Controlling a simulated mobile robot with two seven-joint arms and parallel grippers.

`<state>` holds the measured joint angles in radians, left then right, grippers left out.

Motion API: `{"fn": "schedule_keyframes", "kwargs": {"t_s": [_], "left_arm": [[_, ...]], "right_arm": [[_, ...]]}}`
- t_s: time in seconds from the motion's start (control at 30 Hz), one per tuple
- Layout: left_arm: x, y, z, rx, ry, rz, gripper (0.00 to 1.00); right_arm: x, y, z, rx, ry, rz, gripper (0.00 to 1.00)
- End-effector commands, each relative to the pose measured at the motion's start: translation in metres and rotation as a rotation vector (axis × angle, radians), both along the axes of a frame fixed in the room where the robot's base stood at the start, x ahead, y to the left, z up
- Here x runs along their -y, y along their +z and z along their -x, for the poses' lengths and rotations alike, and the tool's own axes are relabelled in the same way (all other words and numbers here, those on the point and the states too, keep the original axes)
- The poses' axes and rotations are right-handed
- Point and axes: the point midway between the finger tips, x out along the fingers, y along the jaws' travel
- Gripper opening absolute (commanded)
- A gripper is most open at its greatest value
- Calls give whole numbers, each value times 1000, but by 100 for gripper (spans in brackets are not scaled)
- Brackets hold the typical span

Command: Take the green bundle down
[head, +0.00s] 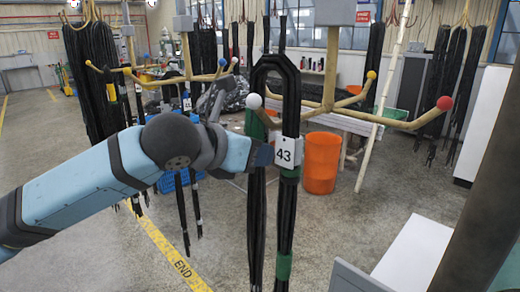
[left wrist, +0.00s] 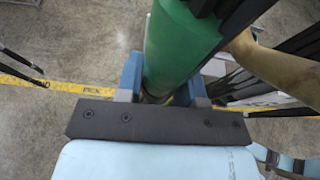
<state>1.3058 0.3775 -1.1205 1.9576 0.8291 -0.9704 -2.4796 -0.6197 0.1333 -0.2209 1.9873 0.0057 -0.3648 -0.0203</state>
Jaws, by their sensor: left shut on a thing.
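The green bundle (head: 285,200) is a long loop of black hoses with green bands and a white tag "43". It hangs upright at the middle of the head view, its rounded top above the white-tipped prong (head: 253,101) of a wooden rack. Whether its top touches the rack I cannot tell. My left gripper (head: 264,156) reaches it from the left, beside the tag. In the left wrist view, the fingers of my left gripper (left wrist: 163,88) are shut around a thick green band (left wrist: 175,45) of the bundle. My right gripper is out of view.
The rack's other prongs end in yellow (head: 371,75) and red (head: 445,103) balls, to the right. An orange bin (head: 321,163) stands on the floor behind. More black bundles (head: 92,75) hang at the left. A pale pole (head: 380,105) leans right of the bin.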

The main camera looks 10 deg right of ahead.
Motion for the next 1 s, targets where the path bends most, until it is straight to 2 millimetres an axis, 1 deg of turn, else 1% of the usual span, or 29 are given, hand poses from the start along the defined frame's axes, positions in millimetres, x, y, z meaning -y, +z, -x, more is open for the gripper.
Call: {"fn": "schedule_keyframes", "kwargs": {"t_s": [0.2,1.0], "left_arm": [[-8,0,6,4,-1,5,0],[-53,1,39,3,0,4,0]], "right_arm": [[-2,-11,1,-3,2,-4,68],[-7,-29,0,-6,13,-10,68]]}}
